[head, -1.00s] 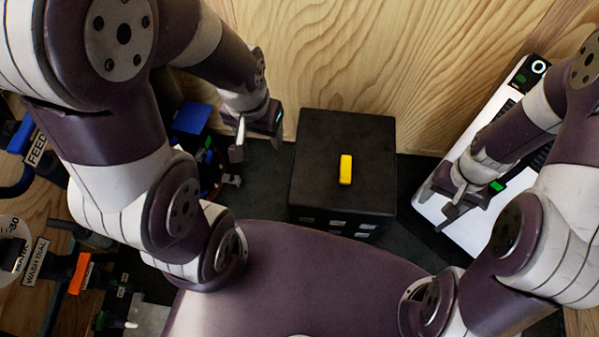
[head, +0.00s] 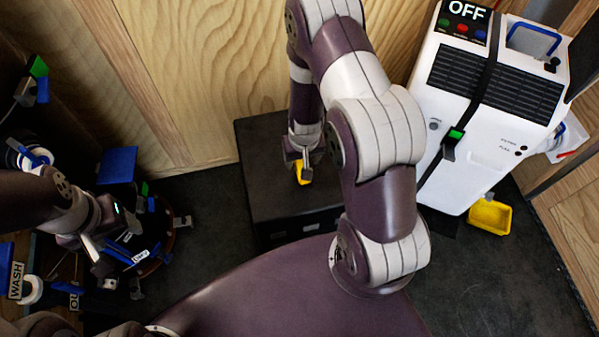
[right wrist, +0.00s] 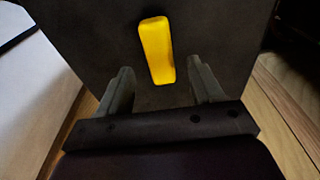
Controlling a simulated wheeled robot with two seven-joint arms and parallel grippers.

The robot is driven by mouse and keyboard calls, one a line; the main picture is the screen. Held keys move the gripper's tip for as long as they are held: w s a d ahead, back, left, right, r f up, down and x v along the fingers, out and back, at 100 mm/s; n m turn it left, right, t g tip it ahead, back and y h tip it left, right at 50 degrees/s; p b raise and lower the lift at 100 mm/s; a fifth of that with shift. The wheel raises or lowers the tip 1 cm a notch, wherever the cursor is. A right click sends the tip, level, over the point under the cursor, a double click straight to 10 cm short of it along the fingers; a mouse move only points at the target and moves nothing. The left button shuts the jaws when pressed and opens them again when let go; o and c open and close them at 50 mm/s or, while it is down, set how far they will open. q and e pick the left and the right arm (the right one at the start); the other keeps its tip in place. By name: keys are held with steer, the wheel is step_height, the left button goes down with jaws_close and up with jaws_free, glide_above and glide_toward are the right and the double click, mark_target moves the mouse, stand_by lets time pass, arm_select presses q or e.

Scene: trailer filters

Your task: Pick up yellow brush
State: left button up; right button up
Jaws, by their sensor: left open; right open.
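The yellow brush (head: 303,174) lies on top of a black box (head: 262,152); it looks like a small plain yellow bar. In the right wrist view the brush (right wrist: 157,50) lies on the dark top, just beyond and between the two fingertips. My right gripper (right wrist: 160,68) is open and empty, pointing at the brush. In the head view my right gripper (head: 303,160) is right above the brush and partly hides it; I cannot tell the exact gap. My left gripper (head: 98,243) is open at the far left, away from the box.
A white machine (head: 483,120) with a black strap and an OFF panel stands right of the box. A yellow tray (head: 490,217) lies on the floor beside it. A blue block (head: 117,165) and a round fixture (head: 150,255) are near my left gripper. A wooden wall stands behind.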

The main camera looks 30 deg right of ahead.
mark_target(298, 164)
step_height(298, 164, down, 5)
steer(key=b, duration=0.3)
steer(key=shift+w, duration=0.1)
steer(key=shift+r, duration=0.1)
steer(key=shift+c, duration=0.7)
steer(key=c, duration=1)
